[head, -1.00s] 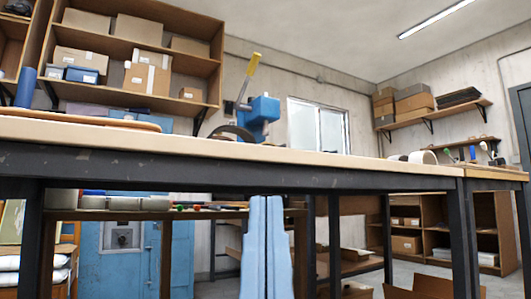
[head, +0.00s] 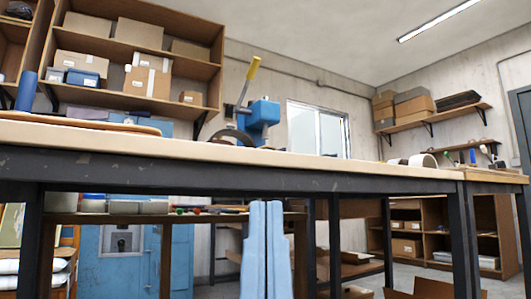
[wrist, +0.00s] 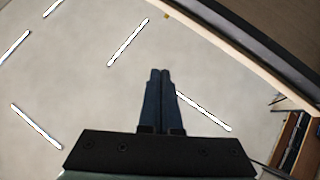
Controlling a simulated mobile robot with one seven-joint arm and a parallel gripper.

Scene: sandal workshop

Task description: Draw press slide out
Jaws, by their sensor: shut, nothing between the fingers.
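A blue press (head: 264,113) with a yellow-tipped lever (head: 253,68) stands at the back of the workbench (head: 330,162), in the middle of the head view. The bench edge hides its foot, and I cannot make out its slide. A dark curved thing (head: 231,137) lies at its left side. My gripper (head: 266,203) is below the bench top in the head view, on the near side, with its pale blue fingers pointing up. In the wrist view my gripper (wrist: 160,72) has its two fingers together, empty, against the ceiling.
The bench's thick front edge (head: 180,170) lies between my gripper and the press. A white roll (head: 423,161) lies at the bench's right end. Shelves with boxes (head: 140,35) line the back left wall. A blue cabinet (head: 125,255) stands behind the bench legs.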

